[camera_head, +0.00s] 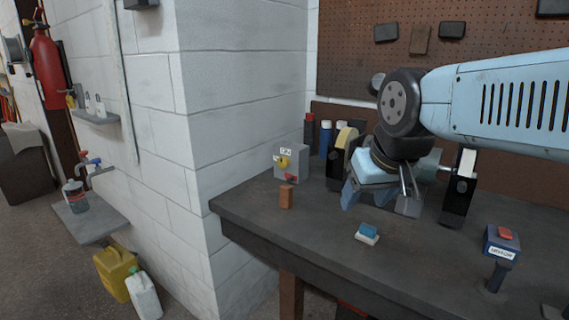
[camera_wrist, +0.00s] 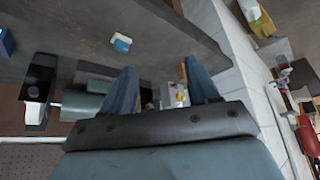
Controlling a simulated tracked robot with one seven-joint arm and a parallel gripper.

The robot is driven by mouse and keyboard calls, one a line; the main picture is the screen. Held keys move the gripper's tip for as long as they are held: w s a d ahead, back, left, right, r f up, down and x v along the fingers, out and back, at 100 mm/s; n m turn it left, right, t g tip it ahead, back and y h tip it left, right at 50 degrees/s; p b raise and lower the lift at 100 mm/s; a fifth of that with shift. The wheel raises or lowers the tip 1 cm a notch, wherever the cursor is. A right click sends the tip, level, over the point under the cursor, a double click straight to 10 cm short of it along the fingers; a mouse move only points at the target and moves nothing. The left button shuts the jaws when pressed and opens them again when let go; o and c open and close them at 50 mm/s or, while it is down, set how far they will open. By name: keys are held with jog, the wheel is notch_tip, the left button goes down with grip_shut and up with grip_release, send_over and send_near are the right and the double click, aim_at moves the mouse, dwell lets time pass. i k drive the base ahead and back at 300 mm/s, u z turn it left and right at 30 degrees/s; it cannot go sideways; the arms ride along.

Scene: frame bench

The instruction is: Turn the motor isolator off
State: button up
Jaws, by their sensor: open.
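The motor isolator (camera_head: 296,167) is a small grey box at the back left of the bench, beside the block wall. It has a yellow rotary handle (camera_head: 283,162), a white "ON" label above it and a red mark below. The handle's exact angle is too small to tell. My gripper (camera_head: 378,205) is open and empty above the bench, to the right of the isolator and apart from it. In the wrist view, the isolator (camera_wrist: 171,96) shows small and partly hidden between the two blue fingers of my gripper (camera_wrist: 161,70).
An orange-brown block (camera_head: 286,196) stands in front of the isolator. A blue-and-white block (camera_head: 367,233) lies on the bench (camera_head: 320,245). A blue box with a red button (camera_head: 503,238) stands at the right. Bottles and black holders stand behind my gripper. The bench's front left is clear.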

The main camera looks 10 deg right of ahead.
aim_at(283, 162)
jog(key=k, duration=1.05)
jog(key=z, duration=0.4)
jog(key=i, duration=1.5)
jog(key=u, duration=0.3)
